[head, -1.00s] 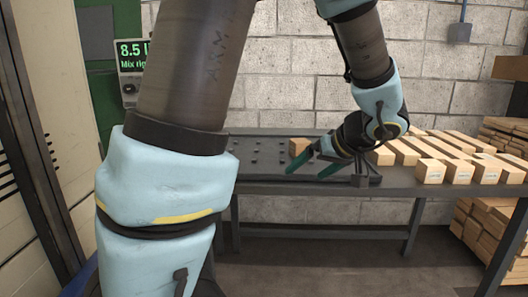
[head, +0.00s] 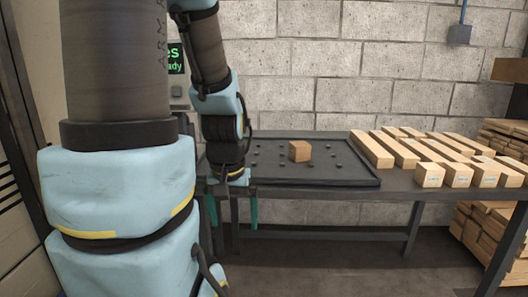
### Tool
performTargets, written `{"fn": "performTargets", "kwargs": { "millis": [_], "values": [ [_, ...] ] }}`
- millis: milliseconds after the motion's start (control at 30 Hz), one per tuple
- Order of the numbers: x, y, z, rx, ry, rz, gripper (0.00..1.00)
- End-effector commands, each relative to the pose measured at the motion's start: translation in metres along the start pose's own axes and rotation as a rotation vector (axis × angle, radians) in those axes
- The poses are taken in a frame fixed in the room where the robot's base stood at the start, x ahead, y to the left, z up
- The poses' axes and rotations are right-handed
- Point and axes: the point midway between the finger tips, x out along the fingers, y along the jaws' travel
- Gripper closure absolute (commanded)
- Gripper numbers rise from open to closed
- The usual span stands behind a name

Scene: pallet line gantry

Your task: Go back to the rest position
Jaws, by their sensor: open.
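My gripper (head: 232,207) hangs downward at the left front edge of the table, in front of the dark tray. Its two green fingers are spread apart with nothing between them. A wooden block (head: 300,151) stands on the dark pegged tray (head: 350,178), clear of my gripper and to the right of it. My large arm link covers the left part of the view and hides what is behind it.
The dark table (head: 395,187) carries several long wooden beams (head: 372,150) on its right half. Stacked planks (head: 490,225) stand at the far right. A block wall is behind. The floor in front is clear. A green-lit screen (head: 176,58) is partly hidden.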

Motion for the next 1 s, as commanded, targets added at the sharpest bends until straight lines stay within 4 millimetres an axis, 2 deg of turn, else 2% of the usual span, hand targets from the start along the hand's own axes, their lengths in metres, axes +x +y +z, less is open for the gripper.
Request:
{"fn": "performTargets", "kwargs": {
  "millis": [33,400,500,633,1000],
  "values": [
    [-0.021,0.001,-0.003,0.002,0.000,0.000,0.00],
    [-0.103,0.001,-0.015,0.003,-0.002,-0.001,0.00],
    [-0.117,0.001,-0.017,0.003,-0.002,-0.001,0.00],
    [-0.123,0.001,-0.018,0.003,-0.002,-0.001,0.00],
    [-0.124,0.001,-0.018,0.003,-0.002,-0.001,0.00]
  ]
}}
